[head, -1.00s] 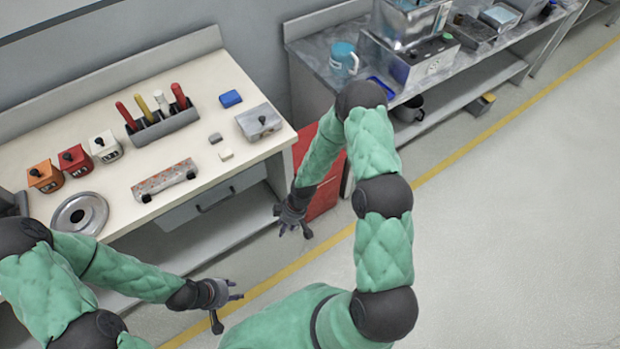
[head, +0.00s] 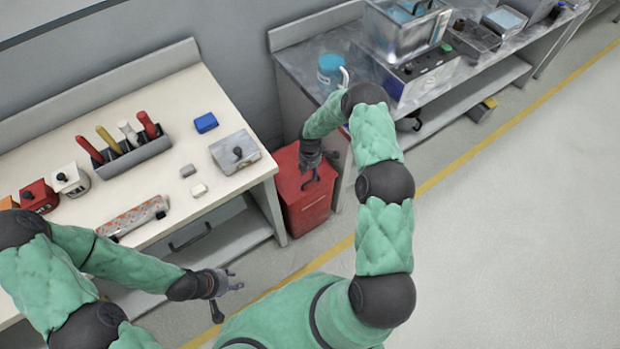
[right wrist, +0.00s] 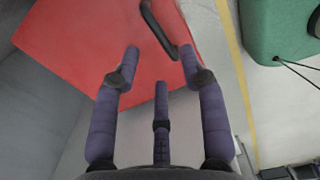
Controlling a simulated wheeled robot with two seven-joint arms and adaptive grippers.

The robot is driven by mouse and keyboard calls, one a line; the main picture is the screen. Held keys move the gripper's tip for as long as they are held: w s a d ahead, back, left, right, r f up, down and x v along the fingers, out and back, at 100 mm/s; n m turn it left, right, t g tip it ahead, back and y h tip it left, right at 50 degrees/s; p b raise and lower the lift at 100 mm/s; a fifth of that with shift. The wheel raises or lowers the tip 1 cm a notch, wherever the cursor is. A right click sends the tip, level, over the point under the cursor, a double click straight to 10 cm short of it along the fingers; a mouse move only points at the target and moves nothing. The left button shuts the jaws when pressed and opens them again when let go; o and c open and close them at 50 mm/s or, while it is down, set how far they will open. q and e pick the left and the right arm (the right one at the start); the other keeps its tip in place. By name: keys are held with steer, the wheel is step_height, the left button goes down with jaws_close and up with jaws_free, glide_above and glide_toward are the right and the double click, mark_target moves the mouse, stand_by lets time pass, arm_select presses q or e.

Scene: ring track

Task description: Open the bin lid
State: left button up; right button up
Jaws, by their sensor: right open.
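The red bin (head: 305,205) stands on the floor in the gap between the workbench and the metal bench. Its red lid also shows in the right wrist view (right wrist: 85,35) and looks closed. A dark bar handle (right wrist: 158,28) is on it. My right gripper (head: 318,180) is above the bin, open and empty. In the right wrist view its fingers (right wrist: 160,72) are spread, with the handle just beyond the tips and slightly right of centre. I cannot tell whether any finger touches it. My left gripper (head: 228,294) is open and empty, low in front of the workbench.
The workbench (head: 225,190) at left holds a tool rack (head: 132,155), a grey box (head: 235,152) and small blocks. The metal bench (head: 300,75) at right holds a blue mug (head: 331,70) and machines. The floor at right is clear.

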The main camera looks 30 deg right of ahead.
steer(key=b, duration=0.1)
glide_above(310, 177)
steer(key=s+a, duration=0.2)
steer(key=s, duration=0.1)
steer(key=shift+d+f, duration=0.2)
steer(key=shift+f, duration=2.45)
steer(key=shift+c, duration=0.3)
jaws_close()
